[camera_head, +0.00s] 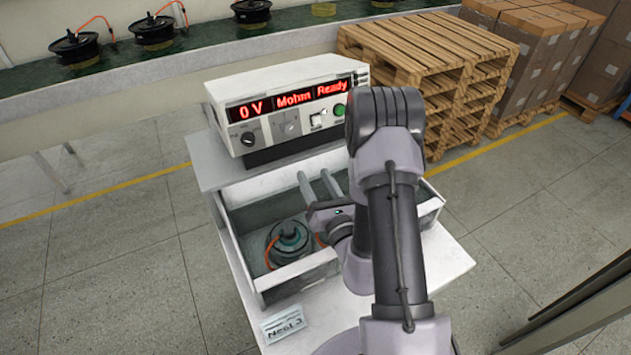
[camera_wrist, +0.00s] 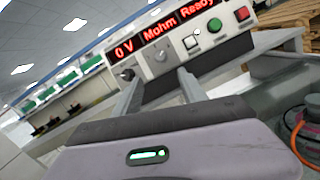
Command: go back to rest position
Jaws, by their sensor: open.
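My gripper (camera_head: 315,176) is open and empty. Its two fingers point away toward the tester, above the open box (camera_head: 232,255) on the bench. In the wrist view my gripper (camera_wrist: 158,78) has its fingers apart with nothing between them. A hub motor (camera_head: 289,240) with an orange cable lies in the box, left of and below my gripper. My wrist hides part of the box's right side. In the wrist view the orange cable (camera_wrist: 297,130) shows at the right edge.
The tester (camera_head: 285,105), reading "0 V Mohm Ready", stands behind the box; it also shows in the wrist view (camera_wrist: 165,50). A conveyor (camera_head: 210,50) with several motors runs behind. Stacked pallets (camera_head: 430,50) and cartons (camera_head: 540,50) stand back right. Floor on the left is clear.

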